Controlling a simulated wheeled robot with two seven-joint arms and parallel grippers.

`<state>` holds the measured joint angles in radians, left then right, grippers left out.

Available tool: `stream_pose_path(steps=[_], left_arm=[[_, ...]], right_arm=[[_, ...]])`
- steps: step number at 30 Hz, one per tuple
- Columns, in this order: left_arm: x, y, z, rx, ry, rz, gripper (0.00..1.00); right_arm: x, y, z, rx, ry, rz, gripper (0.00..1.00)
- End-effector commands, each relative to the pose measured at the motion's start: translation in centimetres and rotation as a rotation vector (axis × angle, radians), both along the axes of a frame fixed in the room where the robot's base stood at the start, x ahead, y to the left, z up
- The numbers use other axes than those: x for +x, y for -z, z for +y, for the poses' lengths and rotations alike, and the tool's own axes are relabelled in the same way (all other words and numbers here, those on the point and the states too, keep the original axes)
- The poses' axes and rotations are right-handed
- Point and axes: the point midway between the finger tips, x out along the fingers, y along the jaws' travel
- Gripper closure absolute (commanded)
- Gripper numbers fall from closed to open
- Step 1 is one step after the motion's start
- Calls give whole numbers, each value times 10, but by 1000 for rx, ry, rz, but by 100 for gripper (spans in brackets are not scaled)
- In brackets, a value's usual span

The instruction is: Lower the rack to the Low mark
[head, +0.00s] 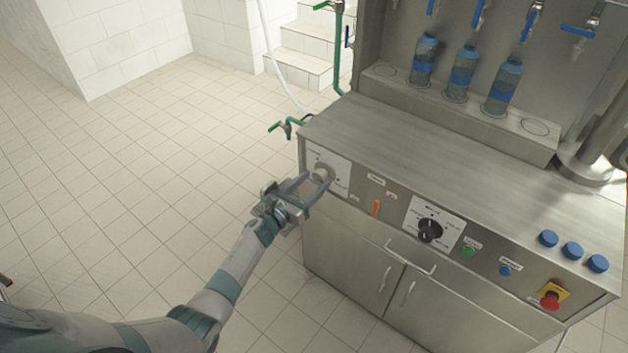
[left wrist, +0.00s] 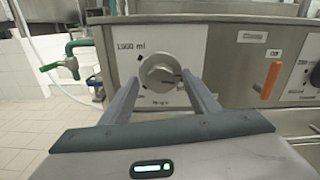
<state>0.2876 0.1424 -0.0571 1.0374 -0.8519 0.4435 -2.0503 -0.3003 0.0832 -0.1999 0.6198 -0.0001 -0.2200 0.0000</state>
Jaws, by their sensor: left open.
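The rack (head: 400,84) is a metal shelf with round seats on the filling machine; three blue bottles stand on it. I cannot make out a Low mark in either view. My left gripper (head: 315,182) is open at the grey round knob (head: 322,172) on the front panel's left end. In the left wrist view the knob (left wrist: 160,72) lies between and just beyond the fingertips, on a white plate reading "1000 ml". I cannot tell whether the fingers touch it. My right gripper is not in view.
Right of the knob are an orange lever (head: 376,208), a black dial (head: 430,230), green (head: 468,251) and blue (head: 505,270) buttons, and a red emergency stop (head: 550,298). A green valve (head: 287,126) juts out at left. The tiled floor (head: 150,170) is clear.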

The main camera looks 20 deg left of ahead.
Motion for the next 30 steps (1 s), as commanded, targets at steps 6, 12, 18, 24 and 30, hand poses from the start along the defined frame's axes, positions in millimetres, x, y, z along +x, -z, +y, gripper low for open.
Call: stream_pose_path(steps=[6, 12, 18, 24, 30], left_arm=[[8, -1, -3, -1, 1, -1, 45], [8, -1, -3, 0, 1, -1, 45], [8, 0, -3, 0, 1, -1, 73], [8, 0, -3, -1, 1, 0, 85], [8, 0, -3, -20, 1, 7, 85]], right_arm=[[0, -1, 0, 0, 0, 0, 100], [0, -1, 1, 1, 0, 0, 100], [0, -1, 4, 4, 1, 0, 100], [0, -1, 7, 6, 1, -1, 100], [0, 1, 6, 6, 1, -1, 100]])
